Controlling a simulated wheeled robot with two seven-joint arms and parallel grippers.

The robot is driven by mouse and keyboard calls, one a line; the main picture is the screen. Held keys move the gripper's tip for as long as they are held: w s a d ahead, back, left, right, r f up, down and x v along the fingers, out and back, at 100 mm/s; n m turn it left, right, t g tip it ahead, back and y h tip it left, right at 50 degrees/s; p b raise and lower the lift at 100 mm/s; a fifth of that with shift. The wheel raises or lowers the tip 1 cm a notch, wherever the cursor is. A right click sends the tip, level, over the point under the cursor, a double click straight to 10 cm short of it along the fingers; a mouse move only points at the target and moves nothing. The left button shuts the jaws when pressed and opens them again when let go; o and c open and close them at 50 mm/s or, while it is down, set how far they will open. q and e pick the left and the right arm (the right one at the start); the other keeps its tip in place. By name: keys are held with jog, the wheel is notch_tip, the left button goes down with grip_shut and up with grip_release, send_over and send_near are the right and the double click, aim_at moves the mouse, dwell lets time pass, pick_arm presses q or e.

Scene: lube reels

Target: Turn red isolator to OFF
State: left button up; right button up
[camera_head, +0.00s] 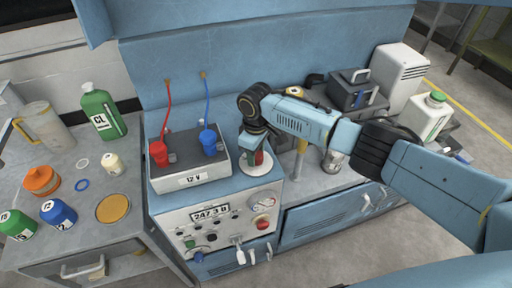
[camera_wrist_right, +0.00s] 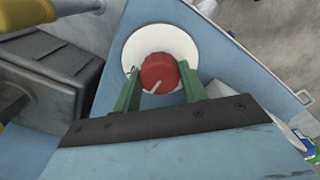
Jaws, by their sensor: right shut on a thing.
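The red isolator (camera_wrist_right: 160,70) is a round red knob on a white disc (camera_wrist_right: 132,52). A short white line on its near face slants down and left in the wrist view. My right gripper (camera_wrist_right: 160,84) is shut on it, with one green finger on each side. In the head view my right gripper (camera_head: 256,158) reaches down onto the white disc (camera_head: 257,169), which lies on the blue bench just right of the 12 V box. The knob is mostly hidden there. ON or OFF lettering is not readable. My left gripper is not in view.
The 12 V box (camera_head: 192,181) with red and blue clamps stands left of my gripper. Below is a panel with a 247.3 display (camera_head: 210,213) and a red button (camera_head: 262,223). Bottles and a jug (camera_head: 43,128) stand left. Dark boxes (camera_head: 352,93) stand behind my right arm.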

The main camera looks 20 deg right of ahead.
jog(key=n+p, duration=0.1)
jog(key=n, duration=0.3)
jog(key=shift+n, duration=0.3)
jog(key=shift+n+p, duration=0.35)
jog(key=shift+n, duration=1.95)
jog(key=o, duration=1)
notch_tip(320, 180, up, 14)
jog(key=shift+f+p, duration=0.25)
jog(key=shift+p, duration=0.05)
jog(key=shift+a+f, duration=0.1)
